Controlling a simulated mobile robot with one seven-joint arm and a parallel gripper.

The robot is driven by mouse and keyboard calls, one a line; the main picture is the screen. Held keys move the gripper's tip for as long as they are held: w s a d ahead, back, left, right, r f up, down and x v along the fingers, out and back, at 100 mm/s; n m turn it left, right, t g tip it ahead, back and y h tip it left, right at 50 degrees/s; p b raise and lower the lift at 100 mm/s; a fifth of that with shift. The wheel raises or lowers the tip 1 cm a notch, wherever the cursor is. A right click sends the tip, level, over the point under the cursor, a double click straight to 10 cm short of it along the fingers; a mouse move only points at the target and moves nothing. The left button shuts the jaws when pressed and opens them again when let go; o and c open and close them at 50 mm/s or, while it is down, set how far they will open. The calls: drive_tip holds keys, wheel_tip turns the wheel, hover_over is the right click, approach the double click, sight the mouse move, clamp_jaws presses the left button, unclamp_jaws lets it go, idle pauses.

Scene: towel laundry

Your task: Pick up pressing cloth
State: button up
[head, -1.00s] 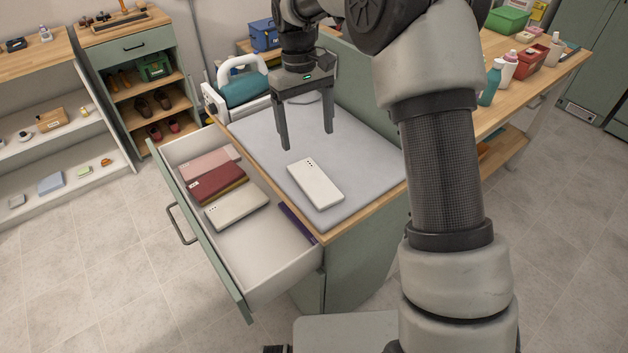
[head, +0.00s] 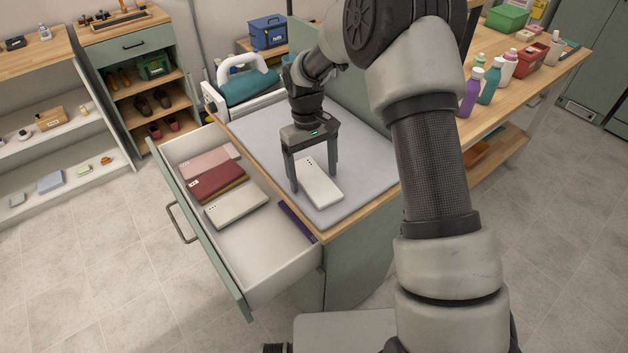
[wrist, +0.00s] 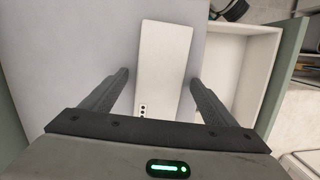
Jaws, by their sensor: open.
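A white folded cloth (head: 320,187) with several small dark dots at one end lies flat on the grey pad (head: 362,135) of the counter. I take it to be the pressing cloth. It also shows in the wrist view (wrist: 163,68), lying between the fingers. My gripper (head: 315,182) is open, pointing down over the dotted end of the cloth, one finger to each side of it. In the wrist view my gripper (wrist: 161,80) has a gap on both sides of the cloth. I cannot tell exactly how high the fingertips are above the pad.
An open drawer (head: 262,280) at the left holds a pink cloth (head: 208,160), a dark red cloth (head: 215,182), an off-white cloth (head: 237,207) and a purple item (head: 297,222). A teal iron-like item (head: 248,88) stands behind the pad. Several bottles (head: 489,84) stand on the right bench.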

drive_tip(key=c, duration=1.1)
